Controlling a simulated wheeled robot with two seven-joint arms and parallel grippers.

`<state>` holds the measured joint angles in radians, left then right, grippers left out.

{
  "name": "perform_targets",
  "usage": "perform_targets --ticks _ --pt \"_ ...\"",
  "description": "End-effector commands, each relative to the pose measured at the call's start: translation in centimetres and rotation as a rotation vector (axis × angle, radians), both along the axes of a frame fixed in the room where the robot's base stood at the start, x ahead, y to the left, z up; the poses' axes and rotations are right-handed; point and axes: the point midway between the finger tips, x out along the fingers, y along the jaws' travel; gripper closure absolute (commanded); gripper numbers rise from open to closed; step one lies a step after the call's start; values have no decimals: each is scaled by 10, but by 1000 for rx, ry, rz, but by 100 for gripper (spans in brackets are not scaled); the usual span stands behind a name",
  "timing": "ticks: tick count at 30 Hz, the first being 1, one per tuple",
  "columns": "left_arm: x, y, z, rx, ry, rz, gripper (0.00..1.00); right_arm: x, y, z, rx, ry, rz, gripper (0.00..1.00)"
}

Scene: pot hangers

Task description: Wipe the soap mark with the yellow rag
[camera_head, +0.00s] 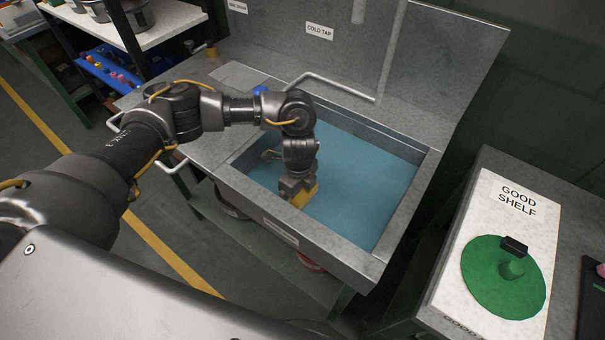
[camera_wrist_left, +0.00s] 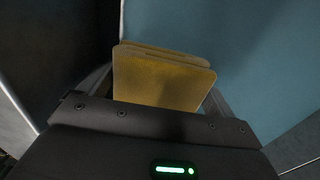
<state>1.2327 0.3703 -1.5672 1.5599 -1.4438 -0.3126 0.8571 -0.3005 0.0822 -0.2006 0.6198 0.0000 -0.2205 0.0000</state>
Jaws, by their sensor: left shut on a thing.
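The yellow rag (camera_head: 304,197) is in my left gripper (camera_head: 299,193), low inside the sink (camera_head: 245,189) near its front left part. In the left wrist view the rag (camera_wrist_left: 160,78) looks like a folded flat pad, held between the fingers of my left gripper (camera_wrist_left: 163,95). Blue-green water or a blue floor (camera_head: 365,185) fills the sink; I cannot tell whether the rag touches it. I cannot make out a soap mark in either view; the arm and rag hide part of the sink. My right gripper is not in view.
A label reading COLD TAP (camera_head: 320,30) is on the splashback, with pipes beside it. At right a white GOOD SHELF board (camera_head: 478,228) bears a green round lid (camera_head: 490,283). At upper left a rack holds pots (camera_head: 135,14) and a blue tray (camera_head: 107,70).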

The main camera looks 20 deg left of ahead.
Motion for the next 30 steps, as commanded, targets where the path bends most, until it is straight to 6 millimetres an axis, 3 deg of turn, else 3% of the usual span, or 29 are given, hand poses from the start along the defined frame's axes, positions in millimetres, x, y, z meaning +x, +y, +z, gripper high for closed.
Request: perform_targets --ticks 4,6,24,30 --pt "-1 -6 8 0 3 2 31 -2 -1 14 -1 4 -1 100" --pt "0 -7 28 -1 -4 -5 31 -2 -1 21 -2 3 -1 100" --pt "1 -11 77 1 0 -12 31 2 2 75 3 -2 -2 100" --pt "1 -12 82 1 0 -13 31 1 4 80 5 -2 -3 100"
